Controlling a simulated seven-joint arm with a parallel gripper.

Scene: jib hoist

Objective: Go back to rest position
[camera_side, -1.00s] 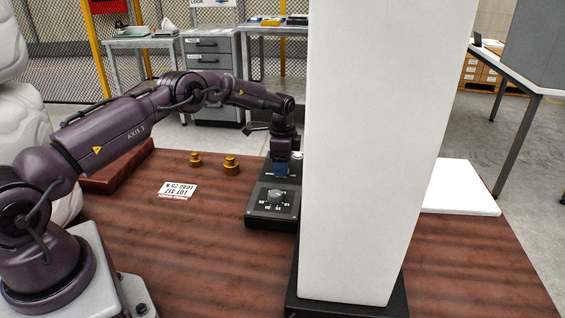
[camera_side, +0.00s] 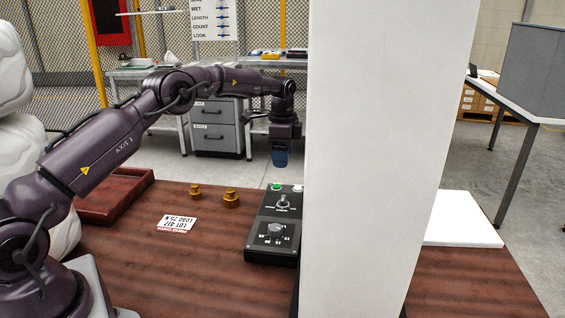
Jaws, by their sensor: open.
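My gripper (camera_side: 281,160) hangs at the end of my arm, pointing down, above the far end of the control box and apart from it. Its fingers are small in the picture, and I see nothing held in them. The black control box (camera_side: 262,242) lies on the brown table, with a large dial (camera_side: 275,231) near its front, a smaller knob (camera_side: 283,202) behind it and a green button (camera_side: 276,187) at the far end.
A tall white column (camera_side: 375,150) hides much of the table's right half. Two brass weights (camera_side: 231,199) and a lot card (camera_side: 177,223) lie on the table (camera_side: 180,270). A reddish tray (camera_side: 115,200) is at the left. A white plate (camera_side: 462,220) lies right of the column.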

